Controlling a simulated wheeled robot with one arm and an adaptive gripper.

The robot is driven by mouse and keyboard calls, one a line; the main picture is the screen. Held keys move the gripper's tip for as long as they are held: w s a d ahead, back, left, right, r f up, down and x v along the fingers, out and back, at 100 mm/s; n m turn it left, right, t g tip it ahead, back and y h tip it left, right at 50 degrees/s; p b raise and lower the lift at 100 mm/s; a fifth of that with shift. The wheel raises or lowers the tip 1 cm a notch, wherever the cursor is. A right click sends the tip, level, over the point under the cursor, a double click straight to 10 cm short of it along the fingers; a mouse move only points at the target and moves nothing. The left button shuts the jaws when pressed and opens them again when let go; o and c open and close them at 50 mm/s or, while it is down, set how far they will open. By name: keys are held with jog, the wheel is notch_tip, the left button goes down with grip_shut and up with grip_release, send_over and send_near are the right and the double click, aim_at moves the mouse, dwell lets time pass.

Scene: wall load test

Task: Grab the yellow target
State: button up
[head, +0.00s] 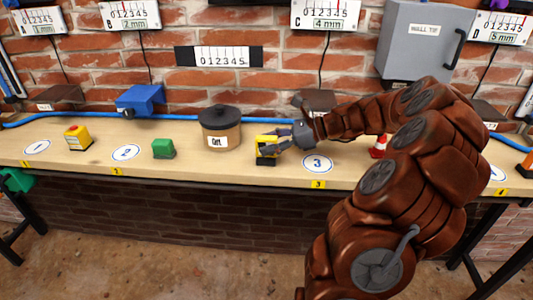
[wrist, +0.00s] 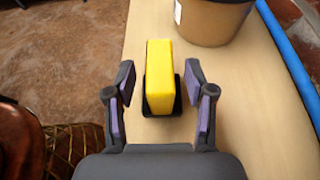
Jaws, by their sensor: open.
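The yellow target (wrist: 160,78) is an upright yellow block in a small black holder on the wooden bench. In the wrist view it stands between the two fingers of my gripper (wrist: 160,88), with a gap visible on both sides. The fingers are open and do not appear to touch it. In the head view the yellow target (head: 266,150) is at the bench's middle, left of the oval marked 3, partly hidden by my gripper (head: 277,143), which reaches in from the right.
A brown pot with a dark lid (head: 220,130) stands close left of the target. A green block (head: 163,148) and a yellow box with a red top (head: 78,138) are farther left. A red-and-white cone (head: 380,146) is right. A blue hose (head: 75,118) runs along the back.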

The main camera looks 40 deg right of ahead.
aim_at(258, 155)
jog(key=x, duration=0.3)
jog(key=shift+w+a, duration=0.2)
jog(key=shift+a, duration=0.05)
jog(key=shift+c, duration=0.2)
grip_shut()
